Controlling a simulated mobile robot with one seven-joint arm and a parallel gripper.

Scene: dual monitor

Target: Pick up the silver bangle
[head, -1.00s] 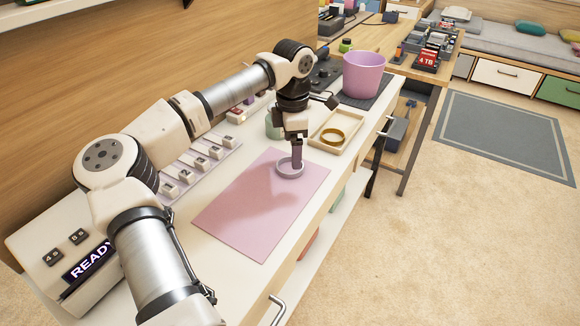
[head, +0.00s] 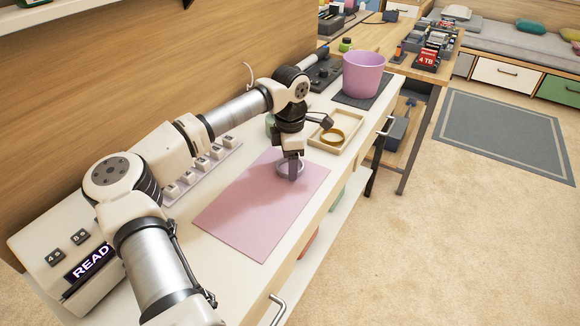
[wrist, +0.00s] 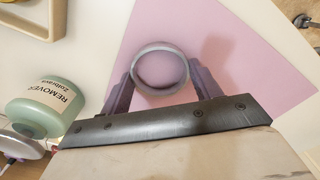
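The silver bangle (head: 281,171) is a plain grey ring lying flat on the pink mat (head: 245,220), near its far end. In the wrist view the bangle (wrist: 160,46) is at the upper middle, with pink showing through it. My gripper (head: 292,172) points down over the bangle. In the wrist view my gripper (wrist: 161,72) has its two dark fingers apart, one on the left and one on the right of the ring's outer side. I cannot tell whether they touch it. In the head view the fingers hide part of the ring.
A tray (head: 352,142) with a gold bangle (head: 333,136) stands just beyond the mat. A pink pot (head: 363,76) stands farther back. A green bottle labelled REMOVER (wrist: 45,106) is close to my gripper. Ring display blocks (head: 200,167) line the left side.

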